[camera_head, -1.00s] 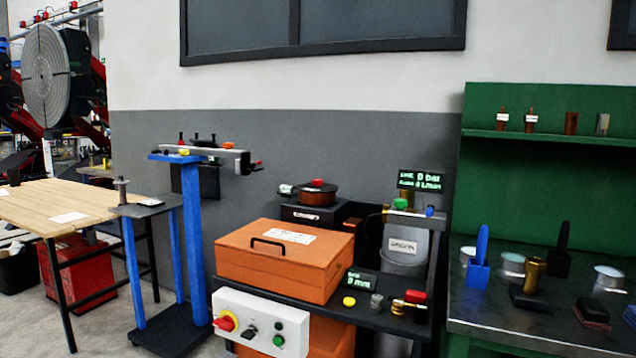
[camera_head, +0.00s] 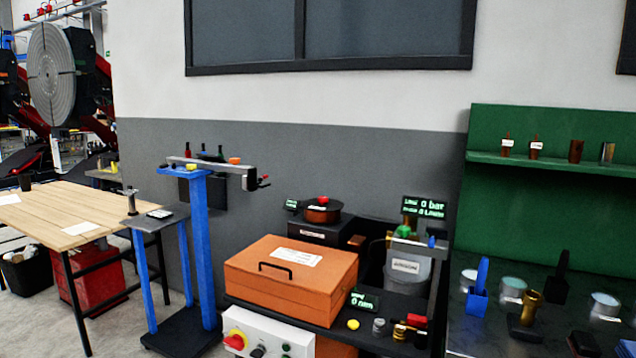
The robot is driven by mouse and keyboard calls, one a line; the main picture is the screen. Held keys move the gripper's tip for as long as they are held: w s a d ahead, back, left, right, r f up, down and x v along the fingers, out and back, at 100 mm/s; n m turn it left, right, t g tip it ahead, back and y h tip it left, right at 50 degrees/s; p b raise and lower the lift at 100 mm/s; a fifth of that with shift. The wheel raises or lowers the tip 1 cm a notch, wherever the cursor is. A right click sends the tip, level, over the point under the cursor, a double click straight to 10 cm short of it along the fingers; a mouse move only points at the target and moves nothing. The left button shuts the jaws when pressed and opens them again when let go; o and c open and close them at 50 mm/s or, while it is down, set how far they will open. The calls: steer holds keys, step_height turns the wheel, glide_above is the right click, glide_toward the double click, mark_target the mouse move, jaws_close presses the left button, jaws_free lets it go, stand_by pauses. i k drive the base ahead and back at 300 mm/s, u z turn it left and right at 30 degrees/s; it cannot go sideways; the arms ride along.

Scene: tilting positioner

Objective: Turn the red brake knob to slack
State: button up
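A small red knob (camera_head: 323,200) sits on top of a brown spool (camera_head: 322,213). The spool rests on a dark box (camera_head: 313,231) behind the orange case, right of the picture's middle. The knob is too small for me to read its setting. Other red parts show: a red and yellow rotary switch (camera_head: 235,341) on the white control panel and a red part (camera_head: 416,321) on a brass fitting. My gripper is not in view.
An orange case (camera_head: 290,275) stands in front of the spool. A grey ARGON cylinder (camera_head: 404,270) is to its right.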

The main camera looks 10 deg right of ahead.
mark_target(323, 200)
steer(key=u, duration=0.4)
steer(key=i, duration=1.3)
steer(key=u, duration=0.35)
steer(key=i, duration=1.6)
steer(key=z, duration=1)
steer(key=i, duration=1.1)
steer(key=z, duration=0.65)
steer(key=k, duration=0.75)
steer(key=z, duration=0.2)
steer(key=i, duration=0.85)
steer(key=u, duration=0.1)
